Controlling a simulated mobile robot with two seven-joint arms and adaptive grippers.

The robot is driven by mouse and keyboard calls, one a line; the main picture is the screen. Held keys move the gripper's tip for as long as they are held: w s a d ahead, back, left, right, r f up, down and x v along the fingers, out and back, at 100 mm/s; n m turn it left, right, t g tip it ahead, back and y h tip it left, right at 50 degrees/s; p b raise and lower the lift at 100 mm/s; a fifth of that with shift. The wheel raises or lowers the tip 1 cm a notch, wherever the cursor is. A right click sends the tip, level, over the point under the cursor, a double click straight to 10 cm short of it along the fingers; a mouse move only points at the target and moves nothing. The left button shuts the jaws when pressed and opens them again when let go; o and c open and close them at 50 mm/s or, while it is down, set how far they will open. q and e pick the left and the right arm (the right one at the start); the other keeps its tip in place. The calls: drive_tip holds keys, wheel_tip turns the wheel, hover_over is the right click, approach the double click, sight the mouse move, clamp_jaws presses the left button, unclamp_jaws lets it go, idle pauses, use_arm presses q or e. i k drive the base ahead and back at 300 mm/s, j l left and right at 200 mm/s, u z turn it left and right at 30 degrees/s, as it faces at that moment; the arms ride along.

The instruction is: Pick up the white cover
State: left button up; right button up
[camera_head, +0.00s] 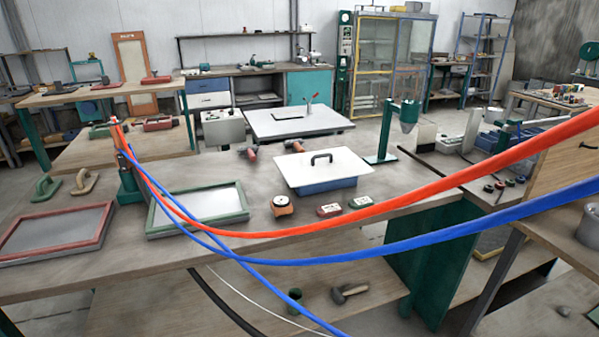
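The white cover (345,172) is a flat rectangular lid with a dark arched handle (321,157) on top. It lies on a blue box (328,187) on the wooden workbench, near the middle of the camera_head view. The cover overhangs the box's sides and looks roughly level. Neither of my grippers shows in this view.
A green-framed screen (198,207) and a red-framed screen (57,230) lie on the bench to the left. Red and blue hoses (420,241) cross the foreground. A green stand (385,140) is behind right.

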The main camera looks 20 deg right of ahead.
sight(301, 170)
drive_tip(key=l, duration=0.35)
drive_tip(key=i+l+z, duration=0.15)
drive_tip(key=l, duration=0.2)
drive_tip(key=i+l, duration=0.1)
drive_tip(key=l, duration=0.25)
drive_tip(key=l+z, duration=0.1)
drive_tip(key=l, duration=0.25)
drive_tip(key=i, duration=0.05)
